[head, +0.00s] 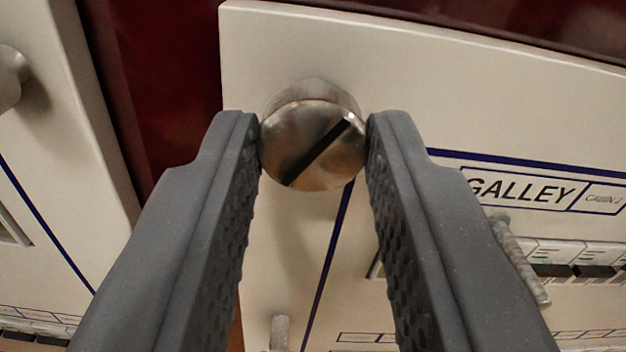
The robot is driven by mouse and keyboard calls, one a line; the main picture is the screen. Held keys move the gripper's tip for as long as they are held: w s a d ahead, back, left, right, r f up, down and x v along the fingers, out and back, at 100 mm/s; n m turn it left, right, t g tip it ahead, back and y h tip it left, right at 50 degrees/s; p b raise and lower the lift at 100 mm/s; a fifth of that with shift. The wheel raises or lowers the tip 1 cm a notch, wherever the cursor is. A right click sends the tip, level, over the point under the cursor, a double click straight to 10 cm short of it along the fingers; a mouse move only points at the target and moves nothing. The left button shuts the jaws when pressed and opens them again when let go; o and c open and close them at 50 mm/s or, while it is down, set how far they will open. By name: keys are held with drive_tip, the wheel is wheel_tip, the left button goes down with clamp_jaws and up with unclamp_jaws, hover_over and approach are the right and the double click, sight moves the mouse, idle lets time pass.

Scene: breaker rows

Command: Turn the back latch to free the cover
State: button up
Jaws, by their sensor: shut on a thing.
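A round metal latch knob (312,140) with a dark diagonal slot sits near the upper left corner of a cream panel cover (450,95). The slot runs from lower left to upper right. My gripper (313,142) is shut on the knob, with one grey finger touching its left side and the other its right. The textured inner pads face each other below the knob. The fingers hide parts of the cover on both sides.
A second cream panel (45,150) with a knob (10,78) stands at the left, across a dark red gap (170,90). At the right are a GALLEY label (540,190), a metal post (520,260) and breaker switches (590,270). Another small post (279,333) shows at the bottom.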

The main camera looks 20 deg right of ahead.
drive_tip(key=m+b, duration=0.1)
drive_tip(key=m, duration=0.4)
drive_tip(key=shift+r+m, duration=0.15)
drive_tip(key=shift+m, duration=0.15)
drive_tip(key=m+b, duration=0.1)
drive_tip(key=m, duration=0.2)
drive_tip(key=shift+d, duration=0.15)
drive_tip(key=shift+d+m+b, duration=0.15)
drive_tip(key=shift+m+b, duration=0.9)
drive_tip(key=shift+m, duration=0.55)
drive_tip(key=shift+d, duration=0.1)
drive_tip(key=o, duration=1)
drive_tip(key=shift+s+a, duration=0.15)
drive_tip(key=shift+a, duration=0.05)
